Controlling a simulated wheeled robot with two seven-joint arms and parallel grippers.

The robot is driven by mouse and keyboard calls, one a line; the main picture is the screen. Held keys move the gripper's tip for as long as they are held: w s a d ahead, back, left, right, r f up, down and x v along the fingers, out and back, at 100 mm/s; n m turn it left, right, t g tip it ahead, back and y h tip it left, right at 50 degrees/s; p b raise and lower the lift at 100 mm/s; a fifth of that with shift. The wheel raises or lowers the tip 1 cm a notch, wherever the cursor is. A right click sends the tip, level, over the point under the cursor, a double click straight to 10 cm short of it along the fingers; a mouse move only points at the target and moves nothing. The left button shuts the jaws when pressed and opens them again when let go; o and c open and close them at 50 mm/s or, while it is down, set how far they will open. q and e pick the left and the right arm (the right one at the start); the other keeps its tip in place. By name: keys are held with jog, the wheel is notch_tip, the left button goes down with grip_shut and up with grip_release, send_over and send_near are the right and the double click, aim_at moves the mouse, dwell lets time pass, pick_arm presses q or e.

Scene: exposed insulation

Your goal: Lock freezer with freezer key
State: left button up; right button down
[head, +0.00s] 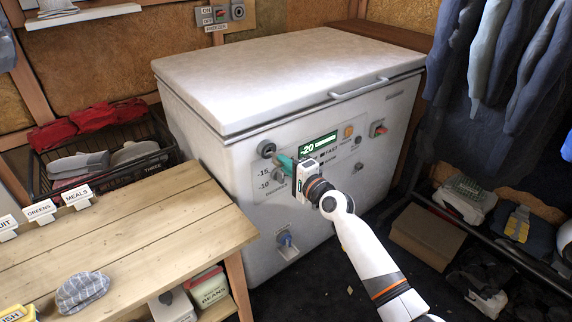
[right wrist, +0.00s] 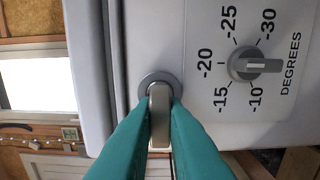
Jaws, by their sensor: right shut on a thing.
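The white chest freezer (head: 300,80) stands in the middle of the head view with its lid down. Its round grey lock (head: 266,149) is at the upper left of the front panel. My right gripper (head: 281,160) is at the panel, its teal fingertips just right of and below the lock. In the right wrist view the teal fingers are shut on the metal freezer key (right wrist: 159,115). The key's far end overlaps the round lock (right wrist: 150,80); I cannot tell how deep it sits in it. My left gripper is not in view.
A temperature dial (right wrist: 256,65) is beside the lock. A green display (head: 318,145) and lid handle (head: 360,88) are on the freezer. A wooden table (head: 130,240) with a cap (head: 82,292) is at left. Coats (head: 510,60) hang at right above a low rack.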

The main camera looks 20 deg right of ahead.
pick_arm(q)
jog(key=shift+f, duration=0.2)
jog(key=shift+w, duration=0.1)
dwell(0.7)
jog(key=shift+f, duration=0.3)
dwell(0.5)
pick_arm(e)
jog(key=shift+w, duration=0.15)
jog(key=shift+w+a, duration=0.15)
jog(key=shift+w, duration=0.1)
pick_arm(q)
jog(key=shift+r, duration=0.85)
pick_arm(e)
jog(key=shift+w, duration=0.15)
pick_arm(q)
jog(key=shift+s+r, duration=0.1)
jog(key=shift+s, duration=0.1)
pick_arm(e)
jog(key=shift+a, duration=0.1)
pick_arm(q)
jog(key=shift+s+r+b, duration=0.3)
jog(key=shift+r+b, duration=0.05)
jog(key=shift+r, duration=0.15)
pick_arm(e)
jog(key=shift+w+a, duration=0.15)
jog(key=shift+w, duration=0.35)
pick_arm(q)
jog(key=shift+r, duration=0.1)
